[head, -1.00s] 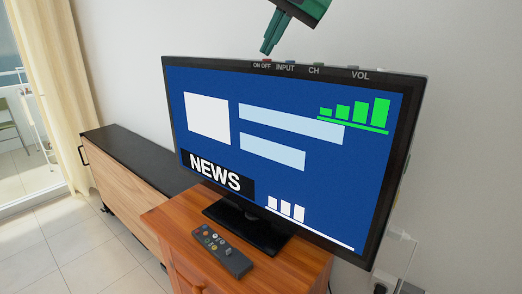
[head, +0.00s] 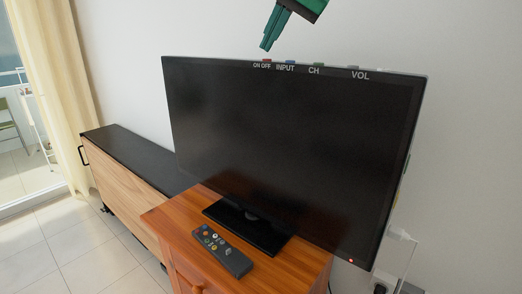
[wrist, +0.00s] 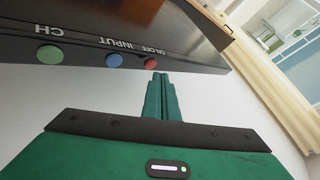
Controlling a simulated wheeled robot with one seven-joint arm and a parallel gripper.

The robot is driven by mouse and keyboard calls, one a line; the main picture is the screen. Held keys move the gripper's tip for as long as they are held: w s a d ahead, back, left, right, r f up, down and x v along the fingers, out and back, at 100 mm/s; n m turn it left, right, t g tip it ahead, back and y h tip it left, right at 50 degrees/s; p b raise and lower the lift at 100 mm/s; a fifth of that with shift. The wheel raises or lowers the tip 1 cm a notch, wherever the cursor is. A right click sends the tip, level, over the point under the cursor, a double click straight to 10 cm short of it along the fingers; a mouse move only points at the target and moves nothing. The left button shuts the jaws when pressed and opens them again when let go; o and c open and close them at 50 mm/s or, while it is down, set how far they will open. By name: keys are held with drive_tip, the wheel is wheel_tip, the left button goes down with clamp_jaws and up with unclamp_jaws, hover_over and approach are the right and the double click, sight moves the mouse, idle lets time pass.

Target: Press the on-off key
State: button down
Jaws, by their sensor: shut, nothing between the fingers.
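The television (head: 285,150) stands on a wooden cabinet and its screen is dark, with a small red light at the lower right corner. Along its top edge are keys labelled ON OFF, INPUT, CH and VOL. The on-off key (head: 267,60) is red; in the wrist view the red key (wrist: 150,62) sits beside the blue INPUT key (wrist: 114,61) and the green CH key (wrist: 49,55). My green gripper (head: 265,46) is shut and empty, its tips just above the on-off key. In the wrist view its fingertips (wrist: 160,76) are close by the red key with a small gap.
A remote control (head: 222,250) lies on the wooden cabinet (head: 285,272) before the television stand. A long low sideboard (head: 130,185) stands to the left, near a curtain (head: 50,90). The wall is close behind the television. The air above its top edge is free.

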sight(270, 61)
drive_tip(key=shift+r, duration=0.1)
drive_tip(key=shift+r, duration=2.9)
